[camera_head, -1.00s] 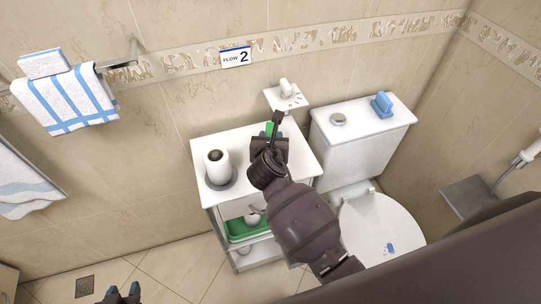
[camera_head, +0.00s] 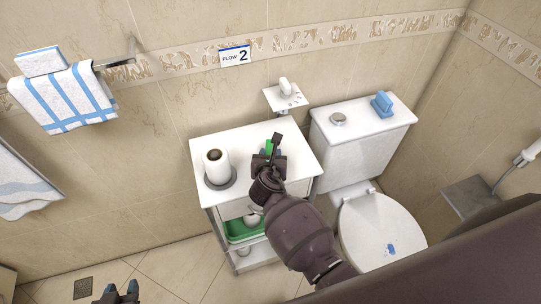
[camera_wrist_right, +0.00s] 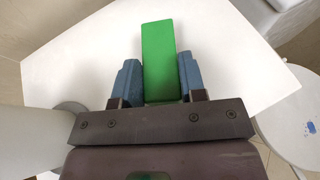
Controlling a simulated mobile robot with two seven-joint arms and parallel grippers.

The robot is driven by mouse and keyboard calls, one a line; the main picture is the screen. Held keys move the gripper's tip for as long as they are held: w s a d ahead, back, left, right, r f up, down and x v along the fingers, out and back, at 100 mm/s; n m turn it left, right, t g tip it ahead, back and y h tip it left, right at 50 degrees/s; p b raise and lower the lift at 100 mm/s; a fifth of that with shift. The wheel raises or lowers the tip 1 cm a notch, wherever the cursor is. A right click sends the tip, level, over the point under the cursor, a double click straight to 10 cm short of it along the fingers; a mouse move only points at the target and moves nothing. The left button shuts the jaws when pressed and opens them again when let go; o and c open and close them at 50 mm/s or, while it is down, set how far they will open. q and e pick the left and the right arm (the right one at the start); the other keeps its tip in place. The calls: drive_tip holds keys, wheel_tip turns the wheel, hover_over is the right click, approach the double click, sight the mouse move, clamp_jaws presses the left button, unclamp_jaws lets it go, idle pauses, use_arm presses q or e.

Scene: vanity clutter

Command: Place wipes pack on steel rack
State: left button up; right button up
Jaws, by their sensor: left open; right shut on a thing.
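A plain green pack (camera_wrist_right: 158,60), which looks like the wipes pack, is between the blue fingers of my right gripper (camera_wrist_right: 160,78). The gripper is shut on it. In the head view the green pack (camera_head: 268,147) is partly covered by my right gripper (camera_head: 267,155), over the white cabinet top; I cannot tell whether it touches the top. A metal rack (camera_head: 116,64) is on the wall at upper left, with a striped towel hanging from it. My left gripper (camera_head: 118,292) is open and empty at the bottom left, far from both.
A paper roll (camera_head: 215,165) stands on the cabinet (camera_head: 205,146), left of the right gripper. A green tray (camera_head: 240,233) sits on the shelf below. The toilet (camera_head: 375,235) is to the right. A small wall shelf (camera_head: 286,97) is behind. A grey ledge (camera_head: 478,195) is far right.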

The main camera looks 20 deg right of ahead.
drive_tip(key=shift+f, duration=0.15)
drive_tip(key=o, duration=0.9)
drive_tip(key=shift+o, duration=0.4)
